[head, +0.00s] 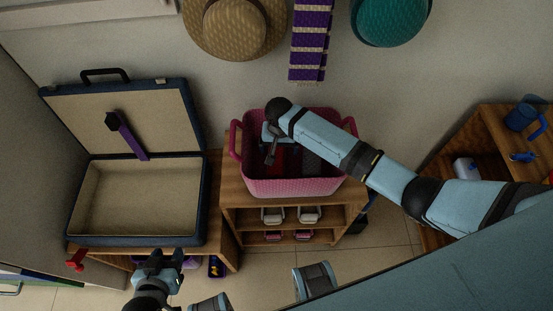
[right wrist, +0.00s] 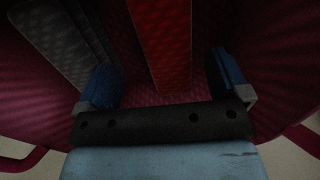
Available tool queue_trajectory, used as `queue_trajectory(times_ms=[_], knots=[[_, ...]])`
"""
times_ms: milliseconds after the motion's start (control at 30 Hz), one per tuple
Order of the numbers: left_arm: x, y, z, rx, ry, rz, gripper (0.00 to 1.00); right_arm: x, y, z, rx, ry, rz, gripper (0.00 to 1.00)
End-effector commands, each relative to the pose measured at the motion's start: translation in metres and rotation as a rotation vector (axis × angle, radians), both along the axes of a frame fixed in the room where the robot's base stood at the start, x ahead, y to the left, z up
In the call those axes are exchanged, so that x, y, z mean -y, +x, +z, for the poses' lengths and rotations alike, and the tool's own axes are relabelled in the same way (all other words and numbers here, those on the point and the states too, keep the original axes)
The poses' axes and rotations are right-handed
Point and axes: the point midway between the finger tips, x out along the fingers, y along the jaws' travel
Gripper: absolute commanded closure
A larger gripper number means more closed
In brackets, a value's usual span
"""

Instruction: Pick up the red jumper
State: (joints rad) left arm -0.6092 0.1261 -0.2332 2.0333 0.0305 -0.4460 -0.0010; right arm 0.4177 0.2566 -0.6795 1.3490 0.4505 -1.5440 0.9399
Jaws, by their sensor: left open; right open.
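The red jumper (right wrist: 160,45) shows in the right wrist view as a bright red strip inside the pink basket (head: 295,187). In the head view, a dark red patch of it (head: 288,163) shows inside the basket, partly hidden by my right arm. My right gripper (head: 271,145) is over the basket's left part. In the right wrist view, its open fingers (right wrist: 160,82) stand apart on either side of the jumper's line, with nothing visibly held. My left gripper (head: 160,262) is open and empty in front of the open suitcase (head: 207,200).
A grey folded cloth (right wrist: 62,42) lies left of the jumper in the basket. The basket stands on a wooden shelf (head: 236,190). Hats (head: 234,25) and a striped scarf (head: 310,40) hang on the wall behind. A wooden shelf with a blue mug (head: 520,116) is at right.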

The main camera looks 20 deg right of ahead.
Motion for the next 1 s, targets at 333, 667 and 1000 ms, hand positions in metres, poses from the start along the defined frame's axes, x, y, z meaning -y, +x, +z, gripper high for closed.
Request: queue_trajectory(times_ms=[333,667,1000], knots=[[0.0,0.0,-0.008,-0.005,-0.005,0.004,0.56,-0.008,0.002,-0.038,0.0,0.0,0.0,0.06],[0.001,0.002,-0.007,-0.006,-0.009,0.006,0.56,-0.007,0.002,-0.058,0.002,0.0,0.001,0.06],[0.002,0.002,-0.007,-0.006,-0.01,0.005,0.56,-0.007,0.002,-0.058,0.001,0.001,0.001,0.59]])
